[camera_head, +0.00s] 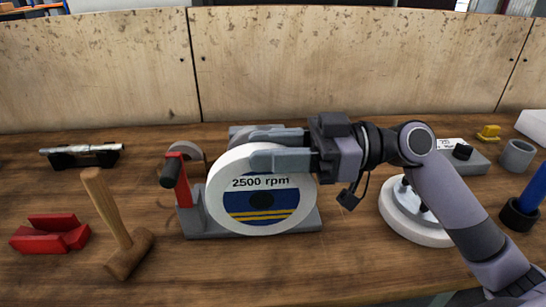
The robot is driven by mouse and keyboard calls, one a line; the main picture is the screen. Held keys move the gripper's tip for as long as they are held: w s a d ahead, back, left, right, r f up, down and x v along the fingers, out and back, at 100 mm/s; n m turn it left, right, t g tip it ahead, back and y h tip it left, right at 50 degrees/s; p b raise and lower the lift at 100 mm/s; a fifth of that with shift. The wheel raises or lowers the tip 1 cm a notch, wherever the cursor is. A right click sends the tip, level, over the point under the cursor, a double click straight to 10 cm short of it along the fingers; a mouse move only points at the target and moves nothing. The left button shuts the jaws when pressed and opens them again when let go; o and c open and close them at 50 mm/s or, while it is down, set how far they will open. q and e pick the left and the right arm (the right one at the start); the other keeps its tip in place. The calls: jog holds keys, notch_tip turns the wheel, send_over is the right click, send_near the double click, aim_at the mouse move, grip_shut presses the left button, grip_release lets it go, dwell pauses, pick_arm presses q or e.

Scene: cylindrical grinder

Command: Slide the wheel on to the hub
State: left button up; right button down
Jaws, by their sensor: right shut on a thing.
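The wheel (303,211) is a white disc with a blue label reading "2500 rpm" and yellow stripes. It stands upright, its face toward me, in front of the grinder (193,218), which has a grey base and a red lever. My right gripper (270,150) reaches in from the right and is shut on the upper part of the wheel, one finger across its front. The hub is hidden behind the wheel, so I cannot tell whether the wheel is on it. My left gripper is not in view.
A wooden mallet (119,225) and a red block (50,233) lie at left, with a dark stand holding a metal rod (85,154) behind. A second white disc (398,222) lies under my right arm. A grey cup (516,156) stands at right. The front middle is clear.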

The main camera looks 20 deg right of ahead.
jog(key=shift+w+d+r+b, duration=0.1)
jog(key=shift+w+d+b, duration=0.1)
jog(key=shift+w, duration=0.4)
jog(key=shift+w+d+r+b, duration=0.1)
jog(key=shift+w+d+b, duration=0.1)
jog(key=shift+w, duration=0.35)
jog(key=shift+w+d+r+b, duration=0.1)
jog(key=shift+w+d+b, duration=0.15)
jog(key=shift+w, duration=0.6)
jog(key=shift+w+d+f+b, duration=0.1)
jog(key=shift+w+d+b, duration=0.15)
jog(key=shift+w, duration=0.6)
jog(key=shift+w+d+r+b, duration=0.1)
jog(key=shift+w+d+b, duration=0.15)
jog(key=shift+w, duration=0.6)
dwell(0.7)
